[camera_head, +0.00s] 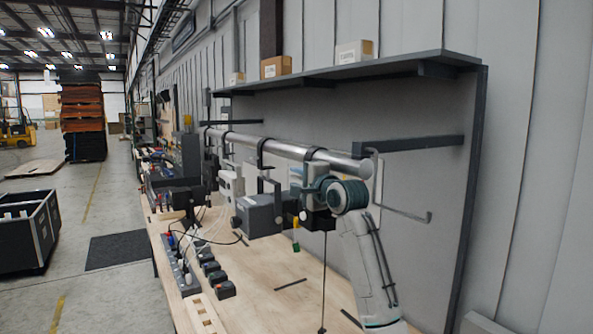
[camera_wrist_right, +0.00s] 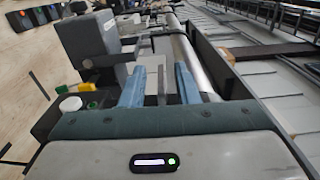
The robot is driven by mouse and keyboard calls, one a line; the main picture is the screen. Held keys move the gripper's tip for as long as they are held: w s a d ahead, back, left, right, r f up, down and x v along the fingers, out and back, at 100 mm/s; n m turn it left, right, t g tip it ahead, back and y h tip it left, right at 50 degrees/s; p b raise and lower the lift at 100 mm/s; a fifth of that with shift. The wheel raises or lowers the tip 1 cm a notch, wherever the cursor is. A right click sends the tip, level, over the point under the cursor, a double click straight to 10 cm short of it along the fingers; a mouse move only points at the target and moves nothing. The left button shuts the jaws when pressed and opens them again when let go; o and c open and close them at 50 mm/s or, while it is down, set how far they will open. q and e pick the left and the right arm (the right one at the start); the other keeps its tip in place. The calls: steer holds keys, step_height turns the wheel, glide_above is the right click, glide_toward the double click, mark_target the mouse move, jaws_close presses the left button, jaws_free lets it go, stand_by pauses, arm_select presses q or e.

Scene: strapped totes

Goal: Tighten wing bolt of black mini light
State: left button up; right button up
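Several lights hang by clamps from a silver rail (camera_head: 290,149). A dark grey boxy light (camera_head: 262,215) hangs nearest my right gripper; it also shows at upper left in the right wrist view (camera_wrist_right: 92,45). A smaller black fixture (camera_head: 186,198) hangs farther along; I cannot tell for certain which one is the black mini light. My right gripper (camera_head: 290,203) is beside the grey light, below the rail. In the right wrist view its two blue-grey fingers (camera_wrist_right: 160,84) are apart, with dark clamp parts showing between or beyond them. The wing bolt is not clearly distinguishable. My left gripper is not in view.
A wooden bench (camera_head: 265,285) lies below, with a row of black units (camera_head: 215,278) along its left side. A shelf (camera_head: 390,68) with small boxes is above the rail. A grey bracket (camera_head: 410,145) juts out close to my right arm. A black case (camera_head: 28,232) stands on the floor at left.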

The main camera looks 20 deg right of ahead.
steer(key=shift+w, duration=0.25)
steer(key=shift+s+r, duration=0.1)
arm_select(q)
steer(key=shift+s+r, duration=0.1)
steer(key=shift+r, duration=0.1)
arm_select(e)
jaws_close()
steer(key=t+b, duration=0.2)
steer(key=b, duration=0.2)
steer(key=shift+f, duration=0.4)
steer(key=shift+r+t+b, duration=0.3)
steer(key=shift+t+b, duration=0.1)
steer(key=shift+b, duration=0.3)
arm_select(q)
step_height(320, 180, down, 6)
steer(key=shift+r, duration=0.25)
arm_select(e)
jaws_free()
